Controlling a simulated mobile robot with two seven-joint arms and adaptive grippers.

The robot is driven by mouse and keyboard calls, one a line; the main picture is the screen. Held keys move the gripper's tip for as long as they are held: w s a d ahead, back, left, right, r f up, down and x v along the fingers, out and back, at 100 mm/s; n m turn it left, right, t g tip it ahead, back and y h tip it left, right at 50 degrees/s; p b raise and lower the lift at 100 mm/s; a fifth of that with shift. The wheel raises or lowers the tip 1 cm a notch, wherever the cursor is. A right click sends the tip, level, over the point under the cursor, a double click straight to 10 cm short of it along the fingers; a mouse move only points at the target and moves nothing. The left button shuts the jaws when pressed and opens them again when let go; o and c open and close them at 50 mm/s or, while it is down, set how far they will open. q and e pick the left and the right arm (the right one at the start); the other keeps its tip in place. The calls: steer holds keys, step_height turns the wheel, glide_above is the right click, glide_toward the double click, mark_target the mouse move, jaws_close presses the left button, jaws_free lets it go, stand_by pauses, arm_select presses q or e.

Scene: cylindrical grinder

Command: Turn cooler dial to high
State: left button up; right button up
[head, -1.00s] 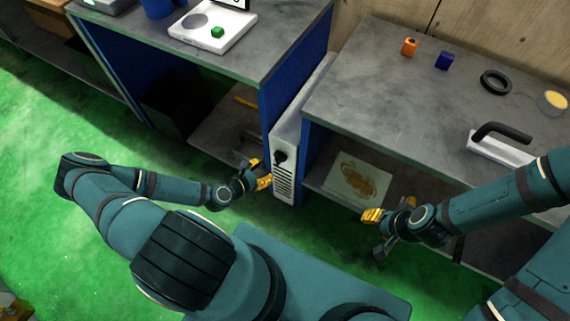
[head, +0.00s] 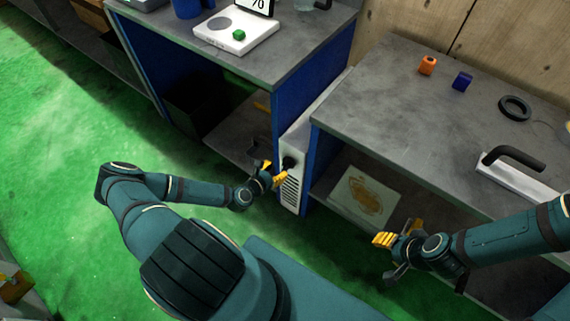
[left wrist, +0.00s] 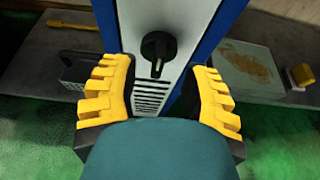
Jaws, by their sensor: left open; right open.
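The cooler (head: 291,190) is a narrow white unit with a slatted vent, standing between two grey-topped benches. Its black dial (head: 288,162) is on the front face above the vent. In the left wrist view the dial (left wrist: 158,47) has a pointer tab directed downward, and the cooler's vent (left wrist: 152,98) shows below it. My left gripper (head: 272,173) is open just in front of the cooler. In the left wrist view its yellow fingers (left wrist: 160,95) stand either side of the cooler front, with the dial beyond them and untouched. My right gripper (head: 393,255) is open and empty, near the right bench.
The right bench (head: 400,100) carries an orange block (head: 428,65), a blue block (head: 462,81), a black ring (head: 515,108) and a black-handled white item (head: 515,170). A stained sheet (head: 365,197) lies on its lower shelf. The left bench holds a white scale (head: 236,33).

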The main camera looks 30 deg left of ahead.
mark_target(285, 163)
arm_select(q)
steer(key=x, duration=0.6)
steer(key=shift+w+d+b, duration=0.1)
steer(key=shift+w+b, duration=0.05)
steer(key=shift+b, duration=0.2)
jaws_close()
